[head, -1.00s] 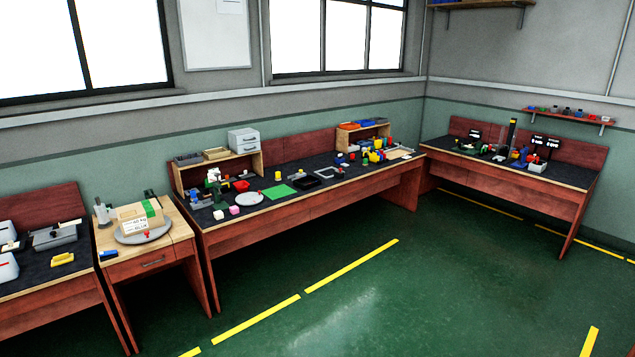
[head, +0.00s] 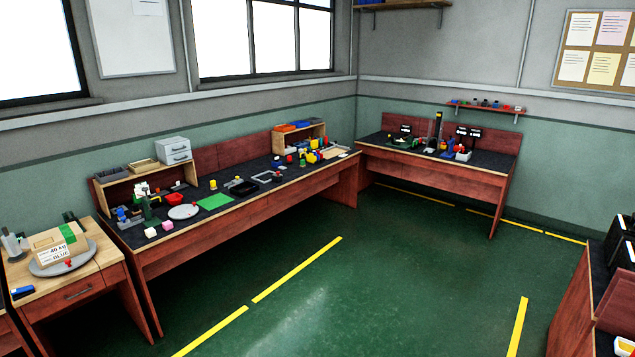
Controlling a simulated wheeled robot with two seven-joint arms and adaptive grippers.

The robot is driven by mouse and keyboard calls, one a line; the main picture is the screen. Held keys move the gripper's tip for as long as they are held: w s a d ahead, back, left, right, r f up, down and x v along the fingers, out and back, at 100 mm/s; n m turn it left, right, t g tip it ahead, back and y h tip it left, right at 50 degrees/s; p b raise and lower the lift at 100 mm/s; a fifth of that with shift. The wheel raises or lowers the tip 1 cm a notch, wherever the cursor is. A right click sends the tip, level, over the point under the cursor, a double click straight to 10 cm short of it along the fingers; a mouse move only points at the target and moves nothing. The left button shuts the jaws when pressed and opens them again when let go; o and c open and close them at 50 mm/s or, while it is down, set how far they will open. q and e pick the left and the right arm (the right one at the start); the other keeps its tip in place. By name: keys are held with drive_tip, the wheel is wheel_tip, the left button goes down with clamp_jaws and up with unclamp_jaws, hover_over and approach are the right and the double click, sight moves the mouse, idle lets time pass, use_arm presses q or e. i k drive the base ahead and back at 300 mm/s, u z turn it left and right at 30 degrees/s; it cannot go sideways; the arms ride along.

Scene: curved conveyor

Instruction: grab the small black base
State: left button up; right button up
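Neither of my grippers shows in the head view. A small black base cannot be told apart for sure at this distance. A dark tray-like piece (head: 243,187) lies on the long workbench (head: 208,219), right of the green mat (head: 214,202). A black stand with a tall dark post (head: 436,129) is on the far bench (head: 432,178) in the corner. Either could hold or be a black base; I cannot tell.
A small wooden table (head: 80,290) with a cardboard box (head: 58,247) on a grey disc stands at the left. Another bench (head: 575,305) stands at the right edge. The green floor (head: 360,270) with yellow lines is open between them.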

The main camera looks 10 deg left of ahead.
sight(243, 189)
drive_tip(key=u, duration=0.2)
drive_tip(key=i, duration=2.15)
drive_tip(key=u, duration=0.7)
drive_tip(key=i, duration=2.3)
drive_tip(key=u, duration=0.7)
drive_tip(key=i, duration=1.35)
drive_tip(key=u, duration=0.25)
